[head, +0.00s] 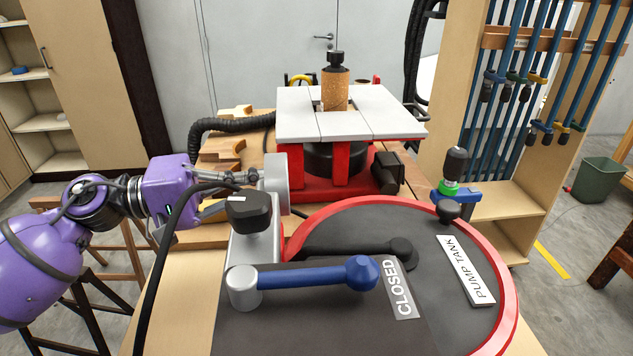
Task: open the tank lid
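The tank lid (330,225) is a dark round plate with a red rim, labelled PUMP TANK (465,270), lying flat in the head view. A blue lever handle (318,276) lies across it on a grey pivot, its faceted end pointing right, beside a CLOSED label (398,288). A grey bracket (256,250) with a black knob (250,211) stands at the lid's left edge. My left gripper (238,192) is behind the knob, close to the bracket's upright grey part. Its fingertips are partly hidden, so I cannot tell whether it touches. My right gripper is out of view.
A red-based machine with a white table (350,127) stands behind the lid, carrying an orange-brown bottle-like part (335,88). A clamp with a black grip (456,163) sits at the lid's far right edge. A black hose (222,125) lies at the back left.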

